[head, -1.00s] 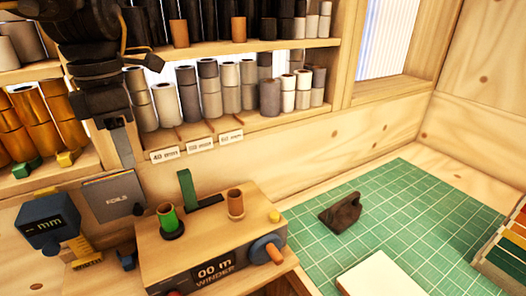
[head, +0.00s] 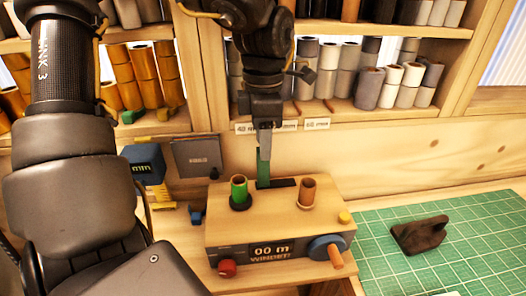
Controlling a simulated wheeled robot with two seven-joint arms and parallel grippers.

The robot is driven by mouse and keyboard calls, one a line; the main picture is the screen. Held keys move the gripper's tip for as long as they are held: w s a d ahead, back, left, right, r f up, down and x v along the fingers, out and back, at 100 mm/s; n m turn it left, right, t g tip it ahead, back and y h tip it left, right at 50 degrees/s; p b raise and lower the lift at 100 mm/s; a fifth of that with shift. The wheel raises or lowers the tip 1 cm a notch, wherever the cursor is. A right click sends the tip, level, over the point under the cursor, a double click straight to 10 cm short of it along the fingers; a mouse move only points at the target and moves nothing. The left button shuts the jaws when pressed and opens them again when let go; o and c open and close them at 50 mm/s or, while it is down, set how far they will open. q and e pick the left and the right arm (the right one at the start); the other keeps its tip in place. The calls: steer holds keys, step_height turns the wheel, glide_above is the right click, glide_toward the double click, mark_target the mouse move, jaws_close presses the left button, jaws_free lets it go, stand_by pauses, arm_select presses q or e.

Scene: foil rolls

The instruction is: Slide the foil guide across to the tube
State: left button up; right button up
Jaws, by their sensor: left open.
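The winder (head: 225,222) is a wooden box with a "00 m" display, and it stands on the bench. The foil guide (head: 263,172) is an upright green plate at the dark slot on top of the winder, between the two spindles. A green roll (head: 239,188) stands on the left and a brown tube (head: 308,190) on the right, apart from the guide. My left gripper (head: 265,144) is open, pointing down at the guide's upper end and partly covering it. I cannot tell whether the fingers touch it. My right gripper is not in view.
A blue "mm" gauge (head: 144,163) and a grey booklet (head: 197,157) stand left of the winder. A blue crank (head: 326,248) is on its right front. A dark block (head: 420,236) lies on the green mat (head: 470,255). Shelves of rolls line the back.

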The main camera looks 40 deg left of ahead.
mark_target(263, 168)
arm_select(q)
steer(key=shift+f, duration=1.75)
jaws_close()
